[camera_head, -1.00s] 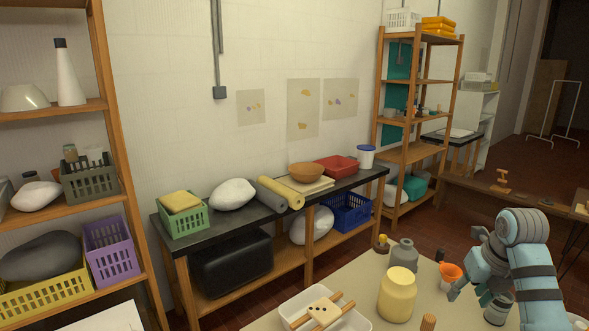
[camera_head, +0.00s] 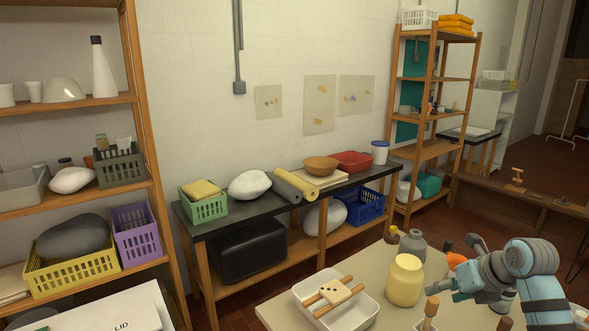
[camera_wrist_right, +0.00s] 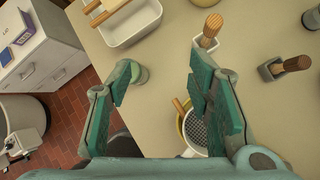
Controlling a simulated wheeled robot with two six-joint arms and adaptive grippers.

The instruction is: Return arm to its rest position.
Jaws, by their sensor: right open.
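My right arm comes in from the right in the head view, over the worktable (camera_head: 275,310). Its blue-grey gripper (camera_head: 455,285) points to the left, beside the pale yellow jar (camera_head: 404,281). In the right wrist view the gripper's two teal fingers (camera_wrist_right: 163,72) are spread wide. Nothing is held between them; bare tabletop shows in the gap. My left gripper is out of view.
A white tray (camera_head: 356,318) with wooden-handled tools, a grey bottle (camera_head: 412,247) and an orange cup (camera_head: 456,260) crowd the table. The wrist view shows a brush in a white cup (camera_wrist_right: 204,44) and a round sieve (camera_wrist_right: 196,130) near the right finger.

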